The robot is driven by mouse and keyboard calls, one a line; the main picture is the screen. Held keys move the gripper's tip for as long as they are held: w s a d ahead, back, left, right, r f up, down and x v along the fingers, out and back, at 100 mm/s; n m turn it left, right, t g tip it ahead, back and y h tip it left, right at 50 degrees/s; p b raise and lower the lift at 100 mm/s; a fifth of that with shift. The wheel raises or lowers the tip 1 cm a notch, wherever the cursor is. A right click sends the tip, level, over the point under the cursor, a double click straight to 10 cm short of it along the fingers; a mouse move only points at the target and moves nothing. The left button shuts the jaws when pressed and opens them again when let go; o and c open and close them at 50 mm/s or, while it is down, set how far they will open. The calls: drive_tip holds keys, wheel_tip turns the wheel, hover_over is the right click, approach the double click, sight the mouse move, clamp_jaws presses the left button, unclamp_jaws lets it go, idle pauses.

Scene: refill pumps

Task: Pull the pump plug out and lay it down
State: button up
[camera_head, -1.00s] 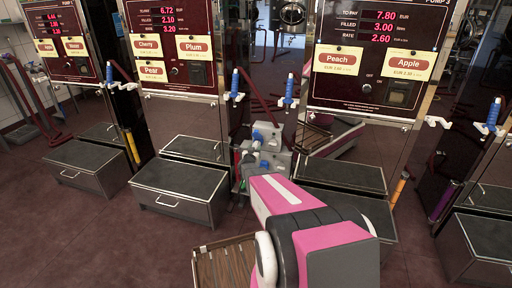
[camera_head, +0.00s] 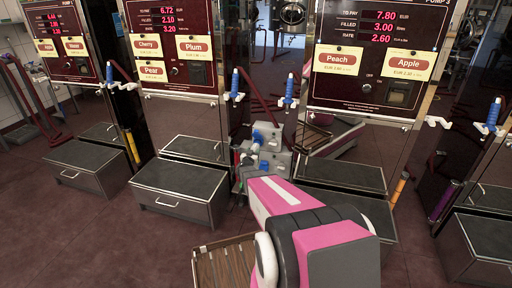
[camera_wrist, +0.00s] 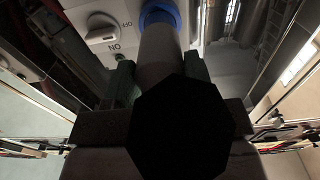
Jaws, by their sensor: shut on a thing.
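In the wrist view, my gripper (camera_wrist: 158,80) is shut on the plug (camera_wrist: 163,58), a thick grey cylinder with a wide, dark, many-sided end nearest the camera. One dark green finger presses on each side of it. The plug's far end meets a blue ring (camera_wrist: 160,15). I cannot tell how deep it sits there. Beside it is a pale panel with a knob (camera_wrist: 102,35) and the letters "NO". In the head view, the plug cannot be made out, and my pink and white arm covers much of the area in front.
Pump cabinets with red displays (camera_head: 175,22) stand in a row, with blue-handled nozzles (camera_head: 289,88) between them. Low dark-topped boxes (camera_head: 180,182) stand at their feet. A slatted wooden tray (camera_head: 222,268) lies at the front.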

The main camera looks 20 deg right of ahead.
drive_tip(key=shift+v, duration=1.6)
drive_tip(key=shift+s, duration=0.1)
